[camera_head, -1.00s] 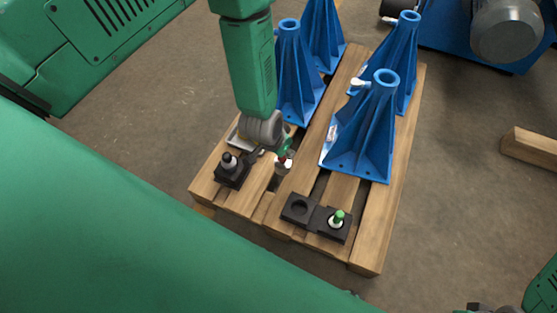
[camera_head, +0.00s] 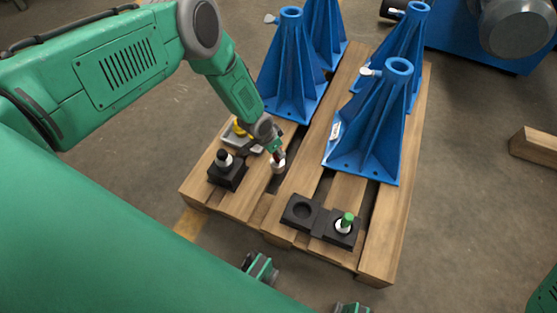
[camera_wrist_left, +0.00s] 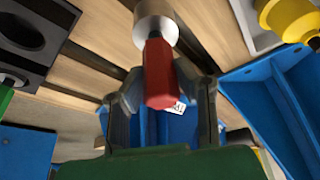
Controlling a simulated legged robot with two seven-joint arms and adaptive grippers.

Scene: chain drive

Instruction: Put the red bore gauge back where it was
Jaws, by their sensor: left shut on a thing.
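The red bore gauge has a red handle (camera_wrist_left: 160,75) and a silver cylindrical end (camera_wrist_left: 154,24); its silver end also shows in the head view (camera_head: 278,167). My left gripper (camera_head: 272,146) is shut on the red handle and holds the gauge over the pallet, silver end down. Whether the end touches the pallet cannot be told. The black two-socket holder (camera_head: 317,219) is right of and nearer than the gripper. Its left round socket (camera_head: 301,211) is empty. A green-handled gauge (camera_head: 347,221) stands in its right socket.
A black block (camera_head: 227,178) with a grey-topped peg stands left of the gripper. Behind it is a grey tray (camera_head: 252,148) with a yellow part (camera_head: 239,130). Tall blue stands (camera_head: 370,130) occupy the back of the wooden pallet (camera_head: 376,262). Pallet boards have gaps.

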